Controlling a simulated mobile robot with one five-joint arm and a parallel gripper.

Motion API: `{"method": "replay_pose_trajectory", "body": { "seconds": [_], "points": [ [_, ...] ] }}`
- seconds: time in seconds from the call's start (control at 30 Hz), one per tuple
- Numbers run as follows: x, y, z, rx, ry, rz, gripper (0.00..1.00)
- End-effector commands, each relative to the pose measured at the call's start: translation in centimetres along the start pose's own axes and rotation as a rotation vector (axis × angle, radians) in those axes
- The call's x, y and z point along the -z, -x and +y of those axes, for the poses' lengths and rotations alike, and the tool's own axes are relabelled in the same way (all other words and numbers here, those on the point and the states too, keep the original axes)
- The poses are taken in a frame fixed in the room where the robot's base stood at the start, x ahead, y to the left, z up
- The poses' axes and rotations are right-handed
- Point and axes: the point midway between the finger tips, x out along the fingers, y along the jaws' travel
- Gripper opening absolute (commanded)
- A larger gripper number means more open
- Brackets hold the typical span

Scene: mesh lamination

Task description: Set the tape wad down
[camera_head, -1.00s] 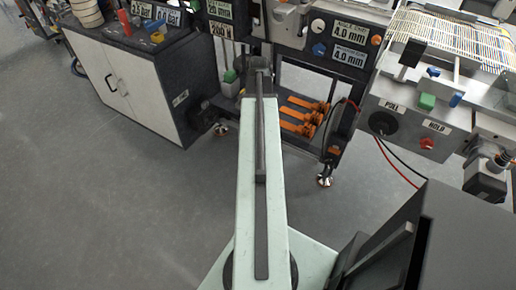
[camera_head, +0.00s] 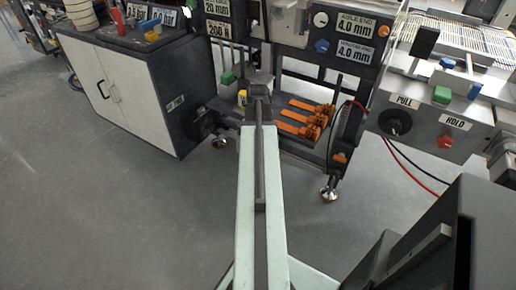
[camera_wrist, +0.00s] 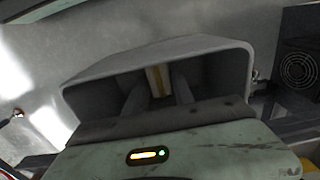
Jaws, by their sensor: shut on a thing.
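In the wrist view, my gripper (camera_wrist: 159,92) is shut on a small tan-and-pale block-like piece, which I take to be the tape wad (camera_wrist: 158,80). The two dark fingers stand on either side of it. The fingers and the wad appear within the mouth of a grey open-topped bin (camera_wrist: 238,72). I cannot tell whether the wad touches the bin's floor or wall. In the head view, my arm hides the fingers and the wad.
In the head view, a white-doored cabinet (camera_head: 125,88) stands left. Orange clamp-like parts (camera_head: 303,120) lie on a low shelf right of my arm. A control panel with a red knob (camera_head: 445,142) is at right. Grey floor (camera_head: 100,215) is open at left.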

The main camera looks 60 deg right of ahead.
Motion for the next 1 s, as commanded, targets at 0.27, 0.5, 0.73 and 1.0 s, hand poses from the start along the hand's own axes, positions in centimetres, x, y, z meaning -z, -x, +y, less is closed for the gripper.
{"method": "replay_pose_trajectory", "body": {
  "seconds": [0.27,0.5,0.73,1.0],
  "points": [
    [0.0,-0.2,0.0,0.000,0.001,0.000,0.52],
    [0.0,-0.2,-0.1,0.000,0.001,0.000,0.52],
    [-0.1,1.2,-0.1,0.000,0.001,0.000,0.52],
    [-0.1,6.7,-0.1,0.000,0.002,0.000,0.52]
  ]
}}
